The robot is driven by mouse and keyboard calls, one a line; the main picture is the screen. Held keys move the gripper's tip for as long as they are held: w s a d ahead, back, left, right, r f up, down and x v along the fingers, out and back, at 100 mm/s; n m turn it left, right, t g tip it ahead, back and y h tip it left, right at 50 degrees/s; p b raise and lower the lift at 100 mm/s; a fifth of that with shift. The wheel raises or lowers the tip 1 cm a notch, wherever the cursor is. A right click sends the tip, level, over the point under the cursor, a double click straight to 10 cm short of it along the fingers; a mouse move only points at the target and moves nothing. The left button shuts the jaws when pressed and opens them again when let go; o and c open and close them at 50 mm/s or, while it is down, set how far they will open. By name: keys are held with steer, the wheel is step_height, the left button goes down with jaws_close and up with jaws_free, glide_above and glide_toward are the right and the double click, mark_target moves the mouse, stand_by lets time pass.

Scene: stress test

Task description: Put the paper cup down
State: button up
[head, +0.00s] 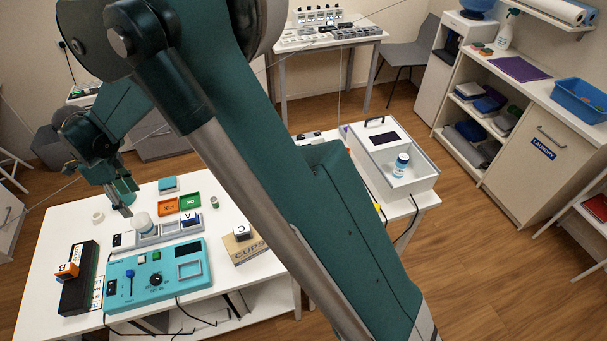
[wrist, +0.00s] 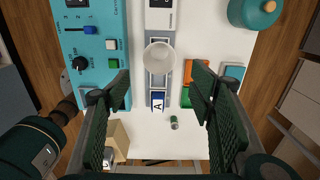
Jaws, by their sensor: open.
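The white paper cup (wrist: 160,57) stands upright, mouth up, at a section of the grey tray (wrist: 158,82) in the wrist view. In the head view the cup (head: 141,222) shows at the tray's left part, close to my gripper (head: 123,205). In the wrist view my gripper (wrist: 160,84) is open, its dark ridged fingers spread wide to either side below the cup. I see no finger touching the cup. The cup's base is hidden from above, so I cannot tell exactly how it rests.
A teal control panel (head: 155,291) lies along the tray. An A block (wrist: 158,101) sits in the tray.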

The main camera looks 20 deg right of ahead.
steer(key=s+d+r+n+t, duration=0.1)
steer(key=s+d+r+n, duration=0.15)
steer(key=d+r, duration=0.55)
steer(key=s+d+r+n+t+y, duration=0.1)
steer(key=d+r+n, duration=0.25)
steer(key=d, duration=0.95)
steer(key=s+d+r+n+t, duration=0.1)
steer(key=s+d+r+n, duration=0.1)
steer(key=d+r, duration=0.65)
steer(key=s+d+f+n+t, duration=0.1)
steer(key=s+d+n, duration=0.4)
steer(key=s+d, duration=0.5)
steer(key=s+d+f+n+t+h, duration=0.1)
steer(key=s+d+n+t, duration=0.2)
steer(key=s+d, duration=0.7)
steer(key=d+n, duration=0.1)
steer(key=d, duration=0.4)
steer(key=shift+s+n, duration=0.4)
